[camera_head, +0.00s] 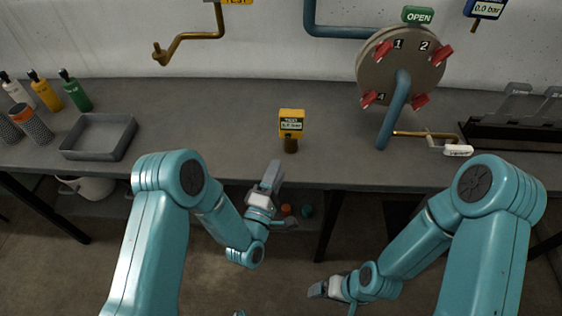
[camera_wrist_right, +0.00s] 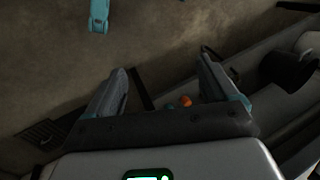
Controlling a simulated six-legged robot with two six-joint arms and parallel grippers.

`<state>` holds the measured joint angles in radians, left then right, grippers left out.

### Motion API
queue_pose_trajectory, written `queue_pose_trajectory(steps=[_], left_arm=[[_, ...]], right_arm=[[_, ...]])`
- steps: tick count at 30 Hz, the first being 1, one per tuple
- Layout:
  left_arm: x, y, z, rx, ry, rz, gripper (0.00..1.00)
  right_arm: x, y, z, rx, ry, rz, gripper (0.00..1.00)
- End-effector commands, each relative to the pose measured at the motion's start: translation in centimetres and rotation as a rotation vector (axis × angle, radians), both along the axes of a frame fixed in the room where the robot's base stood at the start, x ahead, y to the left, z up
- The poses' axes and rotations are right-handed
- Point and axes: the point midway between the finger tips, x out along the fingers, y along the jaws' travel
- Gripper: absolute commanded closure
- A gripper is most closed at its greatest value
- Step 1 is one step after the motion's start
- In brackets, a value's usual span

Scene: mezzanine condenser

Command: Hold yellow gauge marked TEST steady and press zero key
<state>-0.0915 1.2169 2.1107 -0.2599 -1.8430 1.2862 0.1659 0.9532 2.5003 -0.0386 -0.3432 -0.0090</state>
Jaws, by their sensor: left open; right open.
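The yellow gauge marked TEST (camera_head: 291,124) stands upright on a dark brass stem on the grey bench, near its front edge. Its small display shows a bar reading too small to read surely. I cannot make out a zero key. My left gripper (camera_head: 279,199) is open and empty, in front of the bench edge, just below and left of the gauge and apart from it. My right gripper (camera_head: 318,290) is low in front of the bench, far from the gauge. The right wrist view shows its two fingers (camera_wrist_right: 165,70) spread with nothing between them.
The bench (camera_head: 220,140) has free room around the gauge. A grey tray (camera_head: 72,151) and several bottles stand left. A round plate with red handles (camera_head: 375,72), a blue pipe (camera_head: 395,115) and a white-tagged brass piece (camera_head: 457,150) are right. A brass pipe (camera_head: 190,36) hangs behind.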

Motion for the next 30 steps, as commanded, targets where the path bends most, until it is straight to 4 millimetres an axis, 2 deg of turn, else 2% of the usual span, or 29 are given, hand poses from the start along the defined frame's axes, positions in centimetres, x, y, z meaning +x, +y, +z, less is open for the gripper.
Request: queue_pose_trajectory(steps=[4, 7, 10, 14, 17, 20, 21, 24, 27, 29, 30], left_arm=[[-0.2, 0.2, 0.0, 0.000, 0.000, 0.002, 0.57], [-0.3, 0.3, 0.0, 0.000, 0.001, 0.003, 0.57], [-0.4, 0.3, 0.0, 0.001, 0.001, 0.003, 0.57], [-0.4, 0.3, 0.0, 0.001, 0.001, 0.004, 0.57], [-0.3, 0.3, -0.1, 0.001, 0.001, 0.004, 0.57], [-0.3, 0.2, -0.1, 0.001, 0.001, 0.004, 0.57], [-0.2, 0.2, 0.0, 0.001, 0.001, 0.004, 0.57], [-0.2, 0.1, 0.0, 0.001, 0.001, 0.004, 0.57], [-0.1, 0.1, -0.1, 0.001, 0.001, 0.004, 0.57], [-0.1, 0.0, -0.1, 0.001, 0.001, 0.004, 0.57], [-0.1, 0.0, -0.1, 0.001, 0.002, 0.004, 0.57]], right_arm=[[0.0, 2.3, 1.3, 0.044, -0.061, 0.303, 0.00], [-0.3, 3.6, 2.6, 0.056, -0.124, 0.657, 0.00], [-0.2, 3.7, 3.6, 0.022, -0.180, 1.038, 0.00], [1.9, 2.5, 4.9, -0.115, -0.257, 1.531, 0.00], [5.2, 1.6, 6.4, -0.285, -0.309, 1.893, 0.00], [9.7, 1.2, 8.9, -0.524, -0.349, 2.217, 0.00], [11.7, 1.4, 10.3, -0.639, -0.360, 2.335, 0.00], [16.6, 2.8, 14.6, -0.961, -0.383, 2.566, 0.00], [20.3, 4.9, 19.2, -1.286, -0.392, 2.702, 0.00], [21.9, 6.3, 21.9, -1.467, -0.393, 2.745, 0.00], [22.7, 7.2, 23.6, 1.518, 0.378, -2.654, 0.00]])
